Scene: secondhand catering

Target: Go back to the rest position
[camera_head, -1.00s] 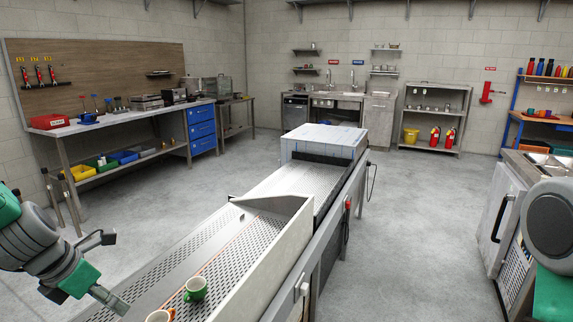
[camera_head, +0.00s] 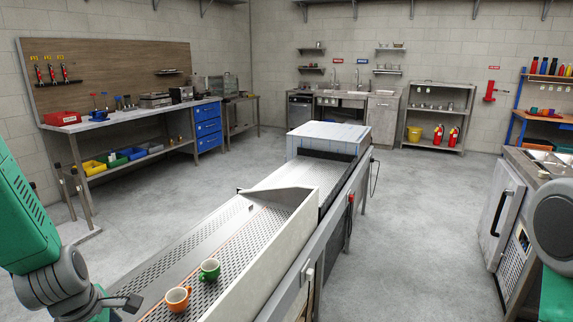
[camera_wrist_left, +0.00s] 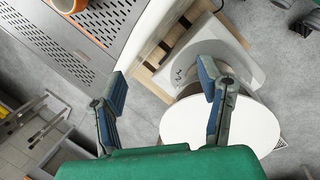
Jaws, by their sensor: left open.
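My left gripper (camera_wrist_left: 165,85) is open and empty in the left wrist view, its two blue-grey fingers spread apart. In the head view my left arm comes in at the lower left; one dark finger (camera_head: 128,302) shows beside the perforated metal table, left of the mugs, and the rest of the gripper is cut off or hidden. An orange mug (camera_head: 178,298) and a green mug (camera_head: 209,270) stand upright on the table. An orange mug also shows at the top left of the left wrist view (camera_wrist_left: 71,4). My right gripper is not in view.
The long perforated table (camera_head: 235,232) has a raised white side wall (camera_head: 265,255). A workbench (camera_head: 130,122) stands at the left wall. A grey cabinet with a dark handle (camera_head: 502,208) stands at the right. The floor between is clear.

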